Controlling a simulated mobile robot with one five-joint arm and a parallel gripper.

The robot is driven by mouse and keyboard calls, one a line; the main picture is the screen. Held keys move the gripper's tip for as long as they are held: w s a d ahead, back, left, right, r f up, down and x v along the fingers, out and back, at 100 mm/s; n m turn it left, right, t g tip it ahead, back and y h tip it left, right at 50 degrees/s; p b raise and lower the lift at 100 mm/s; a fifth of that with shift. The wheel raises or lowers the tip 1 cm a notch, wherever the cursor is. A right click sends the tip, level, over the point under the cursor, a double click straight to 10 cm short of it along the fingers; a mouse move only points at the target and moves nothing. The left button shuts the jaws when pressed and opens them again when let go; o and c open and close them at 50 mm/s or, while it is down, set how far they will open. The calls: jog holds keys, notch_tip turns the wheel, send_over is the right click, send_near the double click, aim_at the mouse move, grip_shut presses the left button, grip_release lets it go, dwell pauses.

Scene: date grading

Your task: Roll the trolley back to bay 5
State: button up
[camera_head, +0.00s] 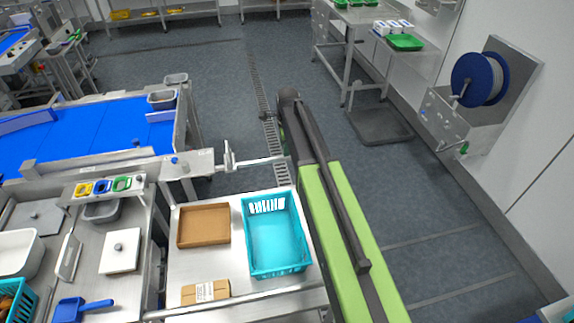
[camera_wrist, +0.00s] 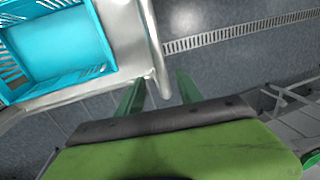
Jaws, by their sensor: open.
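The steel-topped trolley (camera_head: 183,278) stands at the lower centre of the head view, left of my arm. It carries a turquoise basket (camera_head: 275,246), a shallow brown tray (camera_head: 203,226) and a small cardboard box (camera_head: 205,292). In the wrist view the basket (camera_wrist: 60,38) sits at upper left, and a rounded steel rail (camera_wrist: 150,35) runs beside it. My gripper (camera_wrist: 158,86) is open, with two green fingers. The end of the rail appears between or just beyond the fingertips; I cannot tell whether it touches them. My arm hides the gripper in the head view. No bay number is readable.
A blue conveyor (camera_head: 95,128) and a grading bench (camera_head: 120,278) stand to the left. A drain channel (camera_head: 262,95) crosses the floor. A hose reel (camera_head: 480,80) and a steel table (camera_head: 360,18) line the right wall.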

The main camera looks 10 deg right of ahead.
jog(key=f+b, duration=0.2)
jog(key=f, duration=0.1)
jog(key=w+f+b, duration=0.1)
jog(key=f+b, duration=0.2)
jog(key=shift+w+f, duration=0.2)
jog(key=shift+f, duration=0.2)
jog(key=shift+r, duration=0.15)
jog(key=shift+c, duration=0.3)
grip_shut()
dwell(0.3)
